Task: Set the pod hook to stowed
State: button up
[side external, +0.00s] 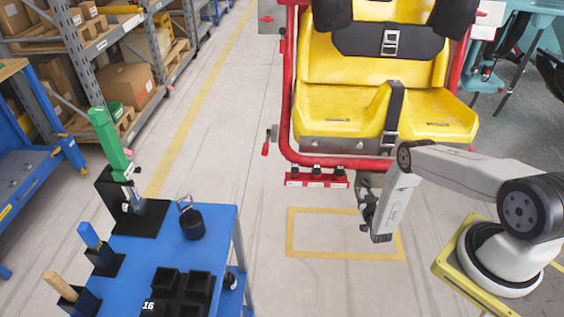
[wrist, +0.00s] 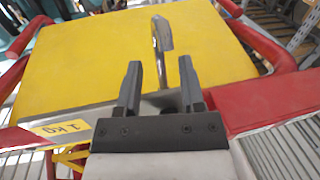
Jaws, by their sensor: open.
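In the wrist view a shiny curved metal piece, which looks like the hook (wrist: 161,34), stands out against a yellow panel (wrist: 90,60). It is beyond my fingertips, roughly in line with the space between them. In the side view my gripper (side external: 368,212) is in front of and below the yellow double seat (side external: 340,103) of the red-framed car. The hook cannot be made out there. I cannot tell whether the fingers touch anything.
The floor between table and arm is open.

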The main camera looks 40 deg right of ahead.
jog(key=shift+x, duration=1.05)
grip_shut()
dwell(0.8)
